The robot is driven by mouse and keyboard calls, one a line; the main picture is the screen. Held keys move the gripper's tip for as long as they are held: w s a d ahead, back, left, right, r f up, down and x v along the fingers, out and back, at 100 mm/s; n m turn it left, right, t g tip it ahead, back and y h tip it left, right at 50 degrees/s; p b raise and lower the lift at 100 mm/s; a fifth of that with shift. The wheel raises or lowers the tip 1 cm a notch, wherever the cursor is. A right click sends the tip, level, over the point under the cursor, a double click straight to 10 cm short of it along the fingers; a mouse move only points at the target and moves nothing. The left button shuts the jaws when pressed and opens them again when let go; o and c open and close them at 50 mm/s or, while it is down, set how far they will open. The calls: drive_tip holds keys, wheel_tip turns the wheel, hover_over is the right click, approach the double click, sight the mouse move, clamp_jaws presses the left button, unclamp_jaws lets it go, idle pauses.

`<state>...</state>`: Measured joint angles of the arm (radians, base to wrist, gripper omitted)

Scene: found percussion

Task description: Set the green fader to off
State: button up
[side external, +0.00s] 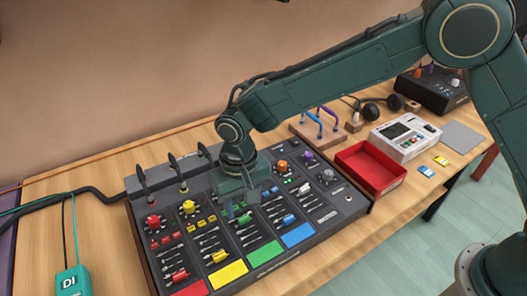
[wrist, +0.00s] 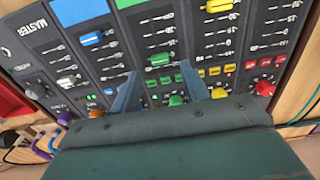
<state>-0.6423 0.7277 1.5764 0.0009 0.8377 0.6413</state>
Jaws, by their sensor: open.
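The green fader (wrist: 160,59) shows in the wrist view as a green cap on the channel with the green strip (wrist: 128,3), partway along its slot among white scale marks. The scale labels are too small to read surely. My gripper (wrist: 158,74) is open, its two blue-grey fingers apart over the green channel, with the cap just past the fingertips and nothing held. In the side view my gripper (side external: 240,210) points down over the middle of the mixing console (side external: 187,252) and hides part of the green channel. Whether the fingers touch the panel is unclear.
Yellow (side external: 217,257), red (side external: 180,276) and blue (side external: 289,218) faders sit on neighbouring channels. Knobs and small buttons crowd behind. Upright dark stalks (side external: 141,180) stand at the back left. A red tray (side external: 371,168) and a white device (side external: 405,137) stand right of the console.

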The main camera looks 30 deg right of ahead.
sight(244, 219)
drive_tip(key=shift+f, duration=2)
drive_tip(key=shift+s, duration=0.1)
clamp_jaws()
